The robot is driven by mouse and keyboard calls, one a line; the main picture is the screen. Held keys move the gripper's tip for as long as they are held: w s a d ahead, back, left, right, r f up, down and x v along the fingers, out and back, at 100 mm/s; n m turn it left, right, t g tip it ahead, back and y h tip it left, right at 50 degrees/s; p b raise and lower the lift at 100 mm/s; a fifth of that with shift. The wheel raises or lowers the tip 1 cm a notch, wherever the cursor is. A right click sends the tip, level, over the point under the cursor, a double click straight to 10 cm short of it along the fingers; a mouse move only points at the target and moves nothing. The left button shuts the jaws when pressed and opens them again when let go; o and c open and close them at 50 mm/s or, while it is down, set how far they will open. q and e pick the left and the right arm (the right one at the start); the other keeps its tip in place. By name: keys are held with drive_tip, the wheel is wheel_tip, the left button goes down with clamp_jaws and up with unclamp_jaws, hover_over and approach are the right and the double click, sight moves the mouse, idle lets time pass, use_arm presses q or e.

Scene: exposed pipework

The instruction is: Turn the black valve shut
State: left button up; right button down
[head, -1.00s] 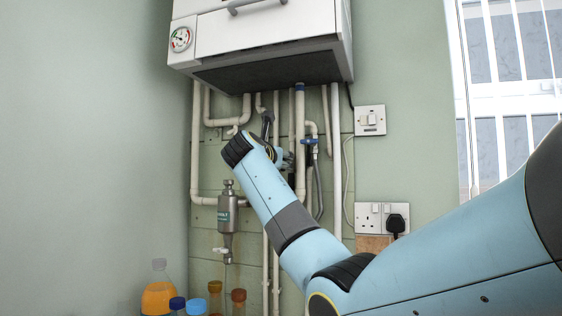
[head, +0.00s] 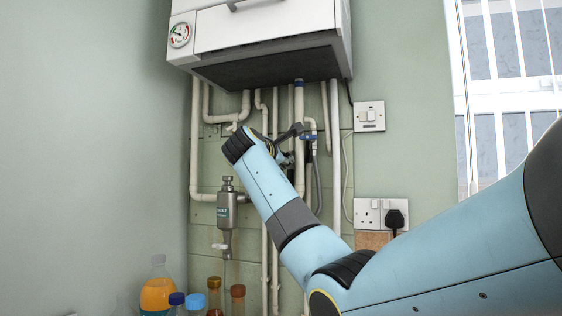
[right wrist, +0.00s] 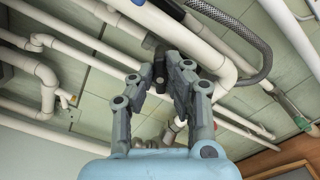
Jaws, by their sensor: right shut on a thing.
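The black valve's lever (head: 289,131) shows in the head view among the white pipes under the boiler, slanting up to the right just past my right wrist. My right gripper (right wrist: 163,68) reaches up to it and is shut on a dark part of the black valve (right wrist: 160,72) in the right wrist view. The fingers hide much of the valve there. In the head view my own wrist covers most of the gripper and the valve body. My left gripper is in neither view.
White pipes (head: 299,110) run close around the gripper. A blue-handled valve (head: 308,138) sits just right of the lever. A braided hose (right wrist: 245,40) hangs nearby. A grey filter (head: 227,205) and several bottles (head: 158,290) stand lower left. The boiler (head: 265,35) is above.

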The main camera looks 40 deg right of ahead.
drive_tip(key=shift+f+m+b, duration=0.2)
drive_tip(key=shift+m+b, duration=1.5)
drive_tip(key=shift+m, duration=1.7)
drive_tip(key=c, duration=1.4)
unclamp_jaws()
drive_tip(key=shift+o, duration=0.2)
drive_tip(key=v, duration=1.2)
